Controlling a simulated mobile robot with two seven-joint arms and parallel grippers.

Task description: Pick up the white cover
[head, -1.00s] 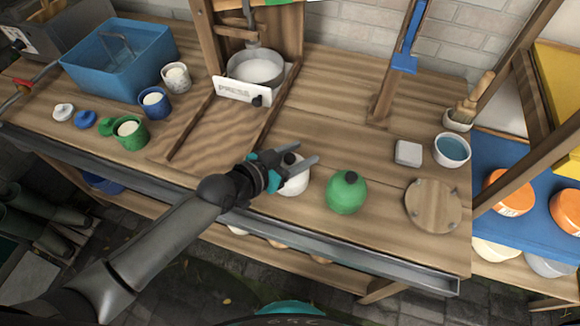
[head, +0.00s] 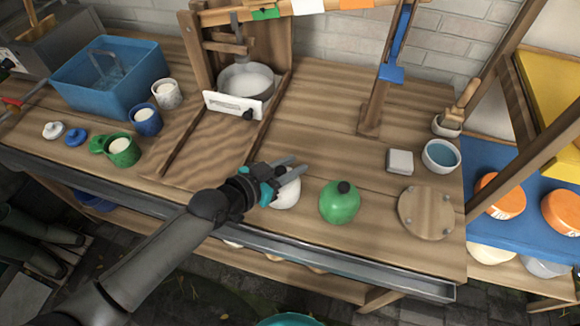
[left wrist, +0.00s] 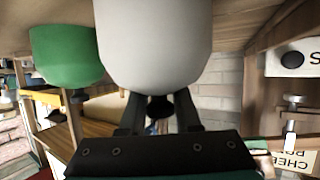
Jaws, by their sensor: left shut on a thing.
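The white cover (head: 286,194) is a rounded white dome on the wooden bench, just left of a matching green cover (head: 339,204) with a black knob. My left gripper (head: 288,170) is over its top and hides its knob in the head view. In the left wrist view, which looks upside down, the white cover (left wrist: 155,45) fills the upper middle. Its black knob (left wrist: 159,106) sits between the two fingers of my left gripper (left wrist: 159,112), shut on it. The green cover also shows there (left wrist: 62,55). My right gripper is not in view.
A round wooden board (head: 426,213), a pale block (head: 400,161) and a bowl of blue liquid (head: 441,155) are to the right. A wooden press frame (head: 190,52) with a pan stands behind. Cups, small lids and a blue tub (head: 135,88) are left.

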